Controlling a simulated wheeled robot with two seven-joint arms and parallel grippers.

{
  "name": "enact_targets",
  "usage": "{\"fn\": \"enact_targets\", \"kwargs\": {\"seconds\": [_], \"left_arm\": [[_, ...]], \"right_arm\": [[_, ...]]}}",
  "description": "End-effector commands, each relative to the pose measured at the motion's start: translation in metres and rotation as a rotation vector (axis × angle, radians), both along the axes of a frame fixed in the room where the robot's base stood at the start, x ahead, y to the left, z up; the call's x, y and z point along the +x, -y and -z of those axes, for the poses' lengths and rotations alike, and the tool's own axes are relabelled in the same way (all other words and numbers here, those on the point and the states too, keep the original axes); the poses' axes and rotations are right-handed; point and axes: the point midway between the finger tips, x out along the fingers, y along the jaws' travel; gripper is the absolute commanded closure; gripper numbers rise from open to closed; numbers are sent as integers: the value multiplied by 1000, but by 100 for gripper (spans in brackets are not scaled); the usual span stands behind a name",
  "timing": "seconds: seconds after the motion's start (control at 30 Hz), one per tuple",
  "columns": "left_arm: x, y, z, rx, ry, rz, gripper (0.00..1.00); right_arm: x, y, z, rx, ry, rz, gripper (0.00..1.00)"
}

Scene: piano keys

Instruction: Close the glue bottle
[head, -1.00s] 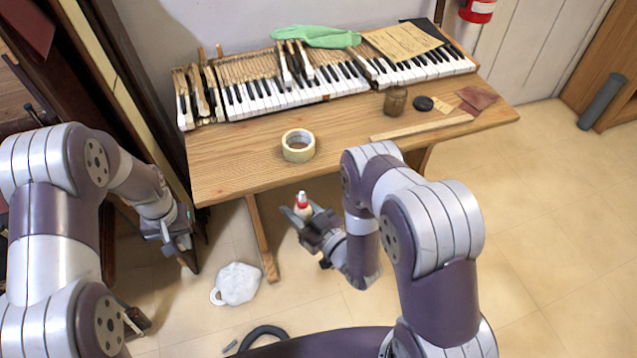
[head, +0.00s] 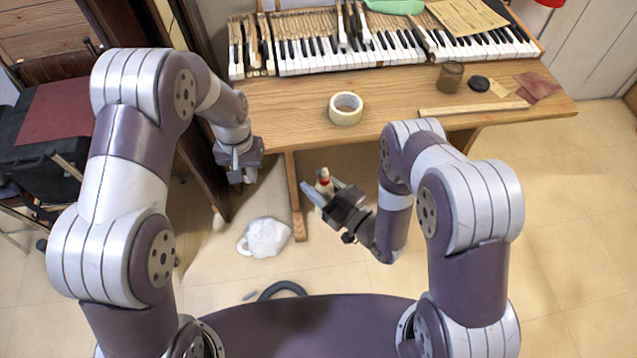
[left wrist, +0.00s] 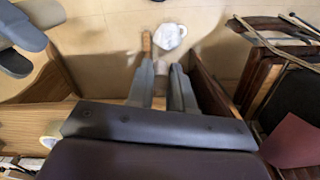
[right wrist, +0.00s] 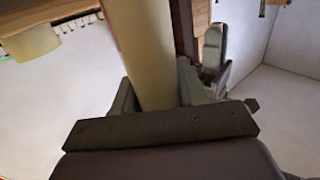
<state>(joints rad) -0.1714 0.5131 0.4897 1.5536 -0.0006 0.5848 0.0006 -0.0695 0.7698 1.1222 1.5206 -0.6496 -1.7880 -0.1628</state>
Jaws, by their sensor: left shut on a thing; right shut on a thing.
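The glue bottle (head: 325,175), pale with a red top, is upright or nearly so in my right gripper (head: 323,190), in front of the table's edge. In the right wrist view the bottle (right wrist: 147,50) is a big cream cylinder between both fingers. My left gripper (head: 240,178) is left of the bottle and apart from it, near the table's front left corner, fingers pointing down. Its fingers (left wrist: 161,68) are close together in the left wrist view. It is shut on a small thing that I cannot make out. No loose bottle cap is clearly visible.
The wooden table (head: 285,115) holds a tape roll (head: 346,108), a brown jar (head: 450,77), a black disc (head: 478,83), a wood strip (head: 474,109) and the piano keys (head: 350,52). Space between my grippers is free.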

Motion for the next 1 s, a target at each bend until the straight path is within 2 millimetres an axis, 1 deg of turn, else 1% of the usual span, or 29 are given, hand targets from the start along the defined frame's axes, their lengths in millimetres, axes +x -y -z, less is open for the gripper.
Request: {"fn": "enact_targets", "kwargs": {"seconds": [0.03,0.17,0.2,0.3,0.4,0.5,0.63,0.77,0.97,1.0], "left_arm": [[4,19,-9,-1,4,44,100],[7,65,-35,-1,4,155,100],[6,79,-43,-1,4,189,100],[1,112,-64,-1,4,275,100],[-8,140,-85,-1,4,355,100],[-18,161,-103,0,2,422,100],[-31,179,-124,0,3,493,100],[-37,182,-133,1,-1,519,100],[-39,181,-137,0,0,529,100],[-42,179,-141,0,3,536,100]], "right_arm": [[0,0,0,1,1,0,100],[0,0,0,0,1,0,100],[0,0,0,1,2,0,100],[0,0,0,1,2,0,100],[0,0,0,1,2,0,100],[0,0,0,1,2,0,100],[0,0,0,1,2,0,100],[0,0,0,1,2,0,100],[0,0,0,1,2,0,100],[0,0,-1,1,2,0,100]]}}
